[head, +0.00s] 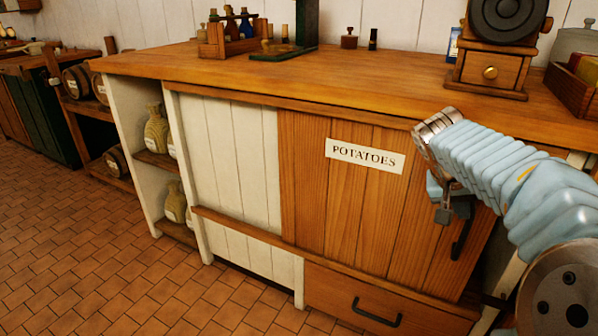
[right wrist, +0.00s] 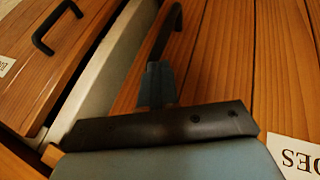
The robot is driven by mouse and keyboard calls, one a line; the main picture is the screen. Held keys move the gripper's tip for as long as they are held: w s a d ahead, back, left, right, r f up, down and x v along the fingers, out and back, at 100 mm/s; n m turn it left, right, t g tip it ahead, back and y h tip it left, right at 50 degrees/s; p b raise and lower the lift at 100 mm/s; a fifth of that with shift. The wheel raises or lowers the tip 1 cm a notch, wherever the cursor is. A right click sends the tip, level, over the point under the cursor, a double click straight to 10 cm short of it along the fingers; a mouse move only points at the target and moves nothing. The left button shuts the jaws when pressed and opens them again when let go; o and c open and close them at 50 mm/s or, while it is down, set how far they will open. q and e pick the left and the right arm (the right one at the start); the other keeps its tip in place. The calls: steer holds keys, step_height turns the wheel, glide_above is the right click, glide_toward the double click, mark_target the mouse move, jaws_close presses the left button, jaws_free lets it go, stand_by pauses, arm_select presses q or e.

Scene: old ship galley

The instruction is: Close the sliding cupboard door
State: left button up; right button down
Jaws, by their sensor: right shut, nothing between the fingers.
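The sliding cupboard door (head: 312,190) is orange-brown planked wood with a POTATOES label and a black upright handle (head: 461,234) near its right edge. In the right wrist view the door (right wrist: 225,60) and handle (right wrist: 176,22) show close up. A dark gap lies between the door's handle-side edge and a white post (right wrist: 100,80). My right gripper (head: 443,212) is shut and empty, just left of the handle in the head view. In the wrist view its fingertips (right wrist: 158,72) overlap one end of the handle; I cannot tell whether they touch. My left gripper is not in view.
A white planked panel (head: 228,150) fills the cupboard front left of the door. A wooden drawer (head: 335,293) with a black pull sits below. The countertop (head: 350,80) above carries a coffee grinder (head: 490,72) and a bottle rack (head: 229,46). The tiled floor (head: 110,255) is clear.

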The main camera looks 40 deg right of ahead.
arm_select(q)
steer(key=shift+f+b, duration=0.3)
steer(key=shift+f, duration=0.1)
arm_select(e)
steer(key=s+d, duration=0.2)
steer(key=s, duration=0.4)
steer(key=shift+s+d, duration=0.2)
steer(key=shift+d, duration=0.2)
steer(key=shift+r, duration=0.1)
